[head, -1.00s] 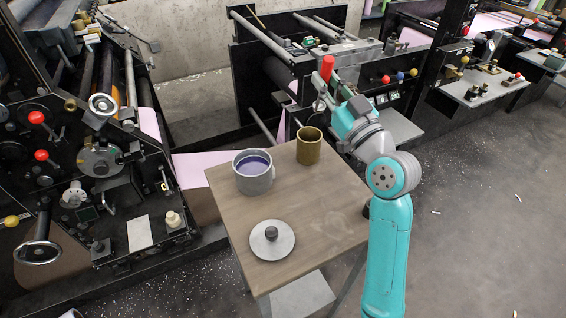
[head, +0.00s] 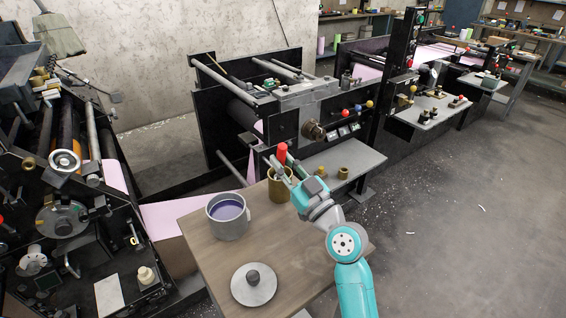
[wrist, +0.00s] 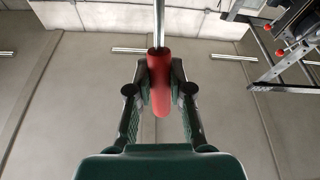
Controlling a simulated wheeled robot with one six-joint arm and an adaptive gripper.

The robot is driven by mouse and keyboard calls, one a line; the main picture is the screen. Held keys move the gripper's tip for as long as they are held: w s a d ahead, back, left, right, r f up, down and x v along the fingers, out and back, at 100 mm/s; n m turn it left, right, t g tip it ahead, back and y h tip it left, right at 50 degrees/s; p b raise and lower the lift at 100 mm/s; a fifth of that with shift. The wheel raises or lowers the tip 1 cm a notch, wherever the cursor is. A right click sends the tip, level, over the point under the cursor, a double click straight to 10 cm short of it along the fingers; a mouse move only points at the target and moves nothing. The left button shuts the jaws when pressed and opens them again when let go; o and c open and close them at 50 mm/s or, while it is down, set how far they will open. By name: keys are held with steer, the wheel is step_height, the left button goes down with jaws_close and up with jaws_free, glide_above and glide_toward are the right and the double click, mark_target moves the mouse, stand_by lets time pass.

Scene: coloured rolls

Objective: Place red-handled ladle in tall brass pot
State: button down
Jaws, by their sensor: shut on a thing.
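The ladle's red handle (head: 282,153) stands roughly upright in my gripper (head: 284,171), which is shut on it. In the wrist view the red handle (wrist: 160,82) sits between the two fingers (wrist: 160,90), and its thin metal shaft (wrist: 159,25) runs to the top edge. The tall brass pot (head: 279,192) stands on the wooden table, and the handle shows just above its rim. My gripper partly covers the pot. The ladle's bowl is hidden, and I cannot tell whether it is inside the pot.
A grey pot (head: 229,226) with purple liquid stands left of the brass pot on the table (head: 205,255). A round grey lid (head: 254,291) with a dark knob lies nearer the front. Black machines (head: 290,105) stand behind and left. Open floor (head: 470,220) lies to the right.

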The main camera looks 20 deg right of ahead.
mark_target(283, 163)
steer(key=shift+f, duration=0.6)
steer(key=c, duration=1.1)
jaws_free()
steer(key=shift+o, duration=0.2)
steer(key=shift+r, duration=0.15)
steer(key=shift+r, duration=0.25)
steer(key=shift+s+d+r, duration=0.1)
steer(key=shift+s+r, duration=0.1)
steer(key=v, duration=0.5)
steer(key=shift+w+f, duration=0.1)
steer(key=s+d, duration=0.4)
steer(key=s, duration=0.7)
